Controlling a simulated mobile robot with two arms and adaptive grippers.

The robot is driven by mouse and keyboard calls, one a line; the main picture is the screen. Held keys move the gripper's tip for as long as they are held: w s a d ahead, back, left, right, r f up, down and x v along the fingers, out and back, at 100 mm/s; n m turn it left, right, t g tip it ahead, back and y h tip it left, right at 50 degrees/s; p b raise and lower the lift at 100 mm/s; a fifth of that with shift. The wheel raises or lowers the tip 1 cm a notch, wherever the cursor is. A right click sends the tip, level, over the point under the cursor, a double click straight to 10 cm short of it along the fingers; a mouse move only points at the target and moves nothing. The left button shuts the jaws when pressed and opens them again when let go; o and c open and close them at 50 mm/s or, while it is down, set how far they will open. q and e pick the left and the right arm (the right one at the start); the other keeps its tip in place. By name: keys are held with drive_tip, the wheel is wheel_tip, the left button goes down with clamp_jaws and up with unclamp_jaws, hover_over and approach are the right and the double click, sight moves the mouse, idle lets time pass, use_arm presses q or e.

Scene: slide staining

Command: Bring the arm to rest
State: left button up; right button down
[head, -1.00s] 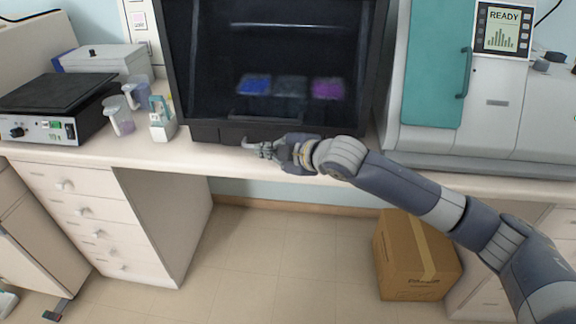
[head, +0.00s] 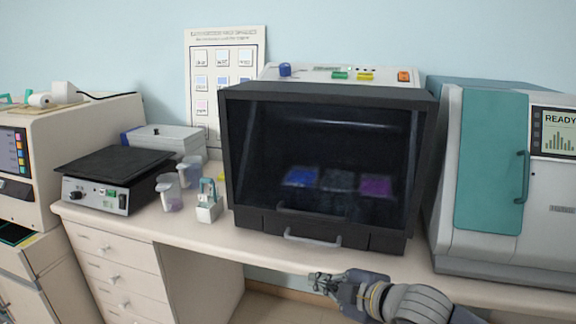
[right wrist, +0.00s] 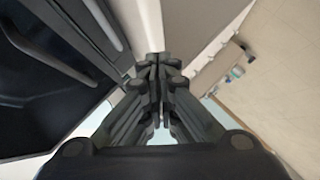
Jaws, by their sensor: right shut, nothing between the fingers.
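My right gripper (head: 322,283) is at the lower middle of the head view, in front of the bench's front edge and below the dark glass-fronted staining cabinet (head: 330,235). Its fingers are shut with nothing between them, as the right wrist view (right wrist: 160,75) also shows. The gripper looks apart from the cabinet's lower handle (head: 312,240). My right arm comes in from the bottom right. My left gripper does not show in either view.
The bench (head: 270,252) holds a hotplate-like device (head: 95,195), cups (head: 170,192) and a small bottle holder (head: 208,205) on the left. A large machine with a teal door (head: 490,160) stands on the right. Blue and purple trays show inside the cabinet.

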drive_tip(key=s+a+f+m+g, duration=0.1)
drive_tip(key=s+a+f+m, duration=0.15)
drive_tip(key=s+f, duration=0.35)
drive_tip(key=s+d+f+m+g+h, duration=0.2)
drive_tip(key=s+d+f+m, duration=0.3)
drive_tip(key=s, duration=0.3)
drive_tip(key=s+d+f+m+g+h, duration=0.2)
drive_tip(key=s+d+f+m+h, duration=0.15)
drive_tip(key=s+f, duration=0.4)
drive_tip(key=s+d+f+m+g+h, duration=0.15)
drive_tip(key=s+d+f+m, duration=0.35)
drive_tip(key=s, duration=0.5)
wheel_tip(320, 180, down, 24)
drive_tip(key=g, duration=0.2)
drive_tip(key=s+d+f+p, duration=0.1)
drive_tip(key=s+d+f, duration=0.2)
drive_tip(key=s+f, duration=1.2)
drive_tip(key=s+g, duration=0.1)
drive_tip(key=s, duration=0.1)
drive_tip(key=shift+s+d+f, duration=0.2)
drive_tip(key=shift+s+f, duration=0.1)
